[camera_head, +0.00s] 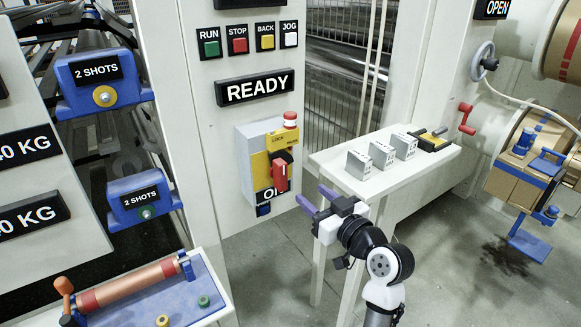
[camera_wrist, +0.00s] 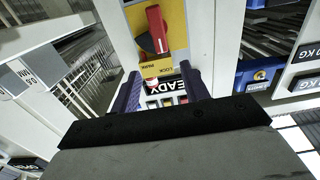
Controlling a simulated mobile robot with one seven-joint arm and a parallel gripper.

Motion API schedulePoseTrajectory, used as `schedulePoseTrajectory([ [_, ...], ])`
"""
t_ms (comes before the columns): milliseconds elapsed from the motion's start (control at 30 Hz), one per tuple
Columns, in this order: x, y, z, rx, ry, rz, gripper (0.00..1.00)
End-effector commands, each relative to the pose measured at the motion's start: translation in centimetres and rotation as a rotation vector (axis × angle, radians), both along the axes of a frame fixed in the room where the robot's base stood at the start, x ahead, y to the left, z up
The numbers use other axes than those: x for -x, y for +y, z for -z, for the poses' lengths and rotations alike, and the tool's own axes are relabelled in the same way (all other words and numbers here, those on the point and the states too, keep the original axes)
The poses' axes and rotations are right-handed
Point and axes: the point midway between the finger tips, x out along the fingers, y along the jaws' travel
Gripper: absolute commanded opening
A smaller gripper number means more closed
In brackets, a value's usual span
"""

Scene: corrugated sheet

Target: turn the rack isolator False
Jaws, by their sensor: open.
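The rack isolator (camera_head: 258,160) is a grey box with a yellow front plate on the white panel in the head view. Its red rotary handle (camera_head: 280,176) hangs roughly straight down, and a black label reading "O…" shows partly below it. The handle also shows near the top of the wrist view (camera_wrist: 157,30), on the yellow plate marked "LOCK" and "PARK". My gripper (camera_head: 317,199) is open, with purple fingers, to the right of and a little below the handle. In the wrist view its fingers (camera_wrist: 158,88) stand apart with nothing held, and the handle lies beyond their tips.
A white table (camera_head: 335,178) with several small grey blocks (camera_head: 382,155) stands right of the isolator, close behind my arm. Above the isolator are a "READY" sign (camera_head: 255,88) and a row of coloured buttons. A blue tray with a copper roller (camera_head: 130,284) is at lower left.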

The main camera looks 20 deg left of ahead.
Motion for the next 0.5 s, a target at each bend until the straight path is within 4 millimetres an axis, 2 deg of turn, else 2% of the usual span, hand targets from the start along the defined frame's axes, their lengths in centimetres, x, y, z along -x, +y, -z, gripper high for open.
schedulePoseTrajectory([
  [500, -6.2, 8.2, -0.3, 0.001, 0.000, -0.001, 0.45],
])
